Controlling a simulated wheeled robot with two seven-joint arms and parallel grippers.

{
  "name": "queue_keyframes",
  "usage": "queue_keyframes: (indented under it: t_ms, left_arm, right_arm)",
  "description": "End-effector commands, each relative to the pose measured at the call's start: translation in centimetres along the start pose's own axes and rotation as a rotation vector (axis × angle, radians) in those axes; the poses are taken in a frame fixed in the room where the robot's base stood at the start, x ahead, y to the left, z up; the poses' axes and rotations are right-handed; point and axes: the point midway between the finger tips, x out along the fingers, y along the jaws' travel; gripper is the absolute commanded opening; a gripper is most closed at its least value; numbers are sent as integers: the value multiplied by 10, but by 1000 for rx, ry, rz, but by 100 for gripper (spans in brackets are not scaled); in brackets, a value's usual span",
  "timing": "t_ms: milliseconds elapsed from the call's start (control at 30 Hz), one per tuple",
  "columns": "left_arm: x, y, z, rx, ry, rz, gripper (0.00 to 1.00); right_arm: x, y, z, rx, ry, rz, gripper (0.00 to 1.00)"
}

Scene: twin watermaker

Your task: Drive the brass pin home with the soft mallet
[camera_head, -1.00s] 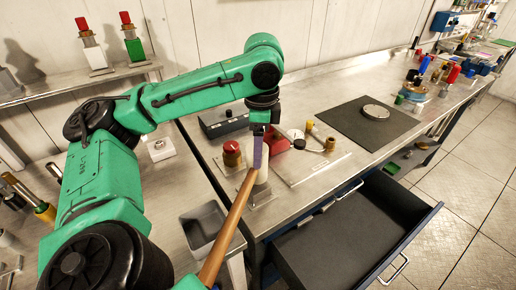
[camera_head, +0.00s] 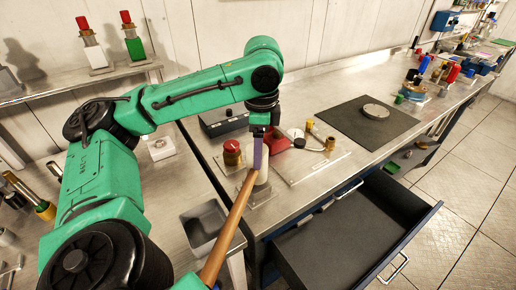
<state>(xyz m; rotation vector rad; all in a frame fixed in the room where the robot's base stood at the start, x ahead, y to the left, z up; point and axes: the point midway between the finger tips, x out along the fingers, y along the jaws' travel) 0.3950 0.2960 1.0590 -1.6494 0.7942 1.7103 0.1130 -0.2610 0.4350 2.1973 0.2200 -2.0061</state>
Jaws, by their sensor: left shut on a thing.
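My left gripper (camera_head: 259,136) points down over the bench and is shut on the purple end of a long wooden handle (camera_head: 228,227), which looks like the mallet's. The handle runs down toward me to the lower edge of the picture. The mallet's head cannot be made out. A pale plate (camera_head: 322,166) lies just right of the gripper, with small brass-coloured parts (camera_head: 330,143) on it. I cannot tell which of these is the brass pin. A pale cylinder (camera_head: 263,182) stands behind the handle, partly hidden. My right gripper is out of view.
A red-topped jar (camera_head: 232,153) and a red object (camera_head: 280,139) stand close to the gripper. A black box (camera_head: 222,123) is behind. A dark mat (camera_head: 345,120) bears a metal disc (camera_head: 376,111). An open drawer (camera_head: 345,238) juts out below the bench. A grey bin (camera_head: 203,228) sits left of the handle.

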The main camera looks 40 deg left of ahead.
Motion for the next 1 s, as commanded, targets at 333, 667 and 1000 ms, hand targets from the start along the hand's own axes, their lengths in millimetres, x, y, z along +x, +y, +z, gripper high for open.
queue_keyframes:
  t_ms: [333,667,1000]
  left_arm:
    - [5,1,0,2,-1,4,0]
    - [9,1,0,2,-1,5,0]
    - [13,1,0,2,-1,5,0]
  right_arm:
    - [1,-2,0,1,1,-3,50]
    - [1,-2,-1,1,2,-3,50]
    - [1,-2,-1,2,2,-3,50]
